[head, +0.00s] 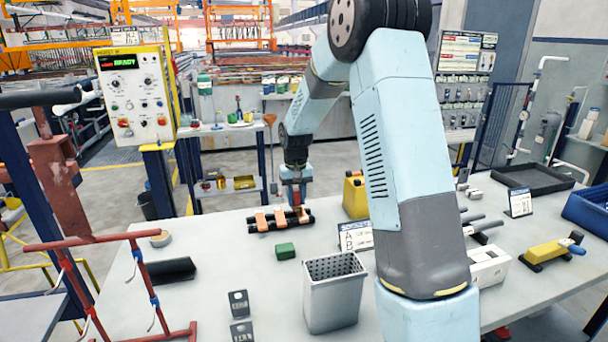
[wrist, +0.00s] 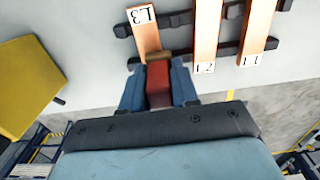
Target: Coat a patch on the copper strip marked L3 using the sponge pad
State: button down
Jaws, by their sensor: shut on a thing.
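My gripper (wrist: 158,88) is shut on the red handle of the sponge pad (wrist: 159,82); its tan pad end points at the strips. The copper strip marked L3 (wrist: 151,40) lies at the left of the rack in the wrist view. The pad overlaps this strip's near end there; I cannot tell if it touches. No coated patch shows on the visible copper. Strips L2 (wrist: 206,30) and L1 (wrist: 261,25) lie to its right. In the head view my gripper (head: 296,196) is over the rightmost strip (head: 302,215).
Two black bars (head: 256,229) carry the strips. A green block (head: 285,250) and a grey perforated bin (head: 331,310) stand nearer. A yellow box (head: 356,200) and an A/B sign (head: 355,237) are to the right. A red hooked rack (head: 135,262) stands at left.

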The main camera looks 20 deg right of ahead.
jog(key=shift+a, duration=0.45)
jog(key=shift+d, duration=2)
jog(key=shift+s+a+r, duration=0.15)
jog(key=shift+s+a, duration=0.2)
jog(key=shift+s, duration=0.05)
jog(key=shift+a+r, duration=0.1)
jog(key=shift+a, duration=0.15)
jog(key=shift+w+a+f, duration=0.2)
jog(key=shift+a+f, duration=0.05)
jog(key=shift+a, duration=1.15)
jog(key=shift+s+d, duration=0.1)
jog(key=shift+d, duration=1.75)
notch_tip(320, 180, up, 8)
jog(key=shift+d, duration=0.1)
